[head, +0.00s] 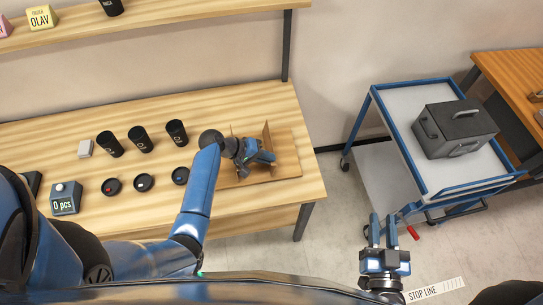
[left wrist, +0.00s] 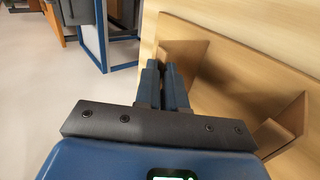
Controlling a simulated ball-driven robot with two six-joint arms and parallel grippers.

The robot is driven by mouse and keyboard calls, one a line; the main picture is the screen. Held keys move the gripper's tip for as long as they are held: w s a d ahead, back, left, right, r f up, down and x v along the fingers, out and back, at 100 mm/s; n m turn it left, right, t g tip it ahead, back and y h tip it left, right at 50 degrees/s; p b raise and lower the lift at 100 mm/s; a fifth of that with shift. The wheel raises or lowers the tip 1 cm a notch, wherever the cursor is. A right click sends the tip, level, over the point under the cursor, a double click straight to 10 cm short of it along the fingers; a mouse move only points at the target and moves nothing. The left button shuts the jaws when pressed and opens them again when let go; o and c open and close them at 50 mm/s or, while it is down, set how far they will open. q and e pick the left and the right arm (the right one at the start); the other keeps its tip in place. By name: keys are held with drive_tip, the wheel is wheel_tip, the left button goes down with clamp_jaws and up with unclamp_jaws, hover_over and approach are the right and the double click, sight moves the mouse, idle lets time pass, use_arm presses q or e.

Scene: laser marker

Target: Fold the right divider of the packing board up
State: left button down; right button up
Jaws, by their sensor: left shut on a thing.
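The packing board (head: 288,171) is a flat brown board near the right end of the wooden table. Its right divider (head: 267,136) stands raised from the board in the head view, and a brown panel of it shows just beyond my fingers in the left wrist view (left wrist: 187,53). My left gripper (head: 267,157) is low over the board and shut on the right divider; its fingers hide the held part. Another raised divider (left wrist: 287,128) shows at the right in the left wrist view. My right gripper (head: 381,226) is open and empty, away from the table.
Black cups (head: 140,139) and several round black pieces (head: 144,182) stand left of the board. A counter box (head: 65,198) reads "0 pcs". A blue trolley (head: 400,105) with a dark grey case (head: 455,128) stands right, across clear floor. A shelf (head: 160,20) runs above the table.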

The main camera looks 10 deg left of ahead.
use_arm(q)
drive_tip(key=shift+s+a+f, duration=0.45)
drive_tip(key=shift+s+f, duration=0.05)
drive_tip(key=shift+f, duration=0.25)
drive_tip(key=c, duration=1.4)
unclamp_jaws()
drive_tip(key=shift+o, duration=0.3)
drive_tip(key=shift+w+f, duration=0.15)
drive_tip(key=shift+w, duration=0.05)
drive_tip(key=shift+s, duration=0.1)
drive_tip(key=shift+a, duration=0.1)
drive_tip(key=v, duration=0.7)
drive_tip(key=b+v, duration=0.1)
drive_tip(key=v, duration=0.3)
drive_tip(key=shift+w+r, duration=0.3)
drive_tip(key=shift+w, duration=0.1)
